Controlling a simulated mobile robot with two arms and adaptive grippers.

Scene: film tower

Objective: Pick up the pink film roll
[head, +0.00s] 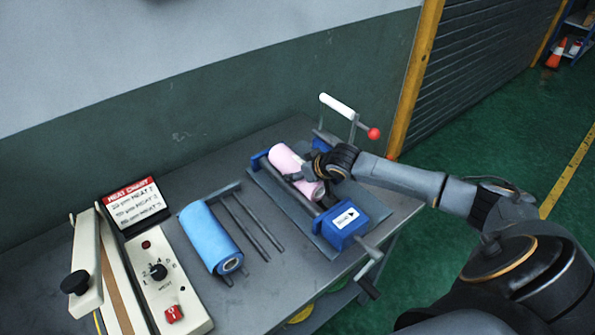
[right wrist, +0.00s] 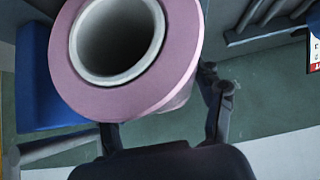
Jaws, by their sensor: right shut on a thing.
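The pink film roll (head: 287,162) lies over the blue-ended roller stand (head: 342,226) on the grey table in the head view. My right gripper (head: 308,176) reaches in from the right and is shut on the roll. In the right wrist view the pink roll (right wrist: 178,82) fills the upper middle, its hollow white core facing the camera. The fingers of my right gripper (right wrist: 165,112) are on either side of it. I cannot tell whether the roll is clear of the stand. My left gripper is not in view.
A blue film roll (head: 207,236) lies on a rack with bare rods to the left of the stand. A control box (head: 172,288) and a heat chart sign (head: 135,205) stand further left. A wall runs behind the table.

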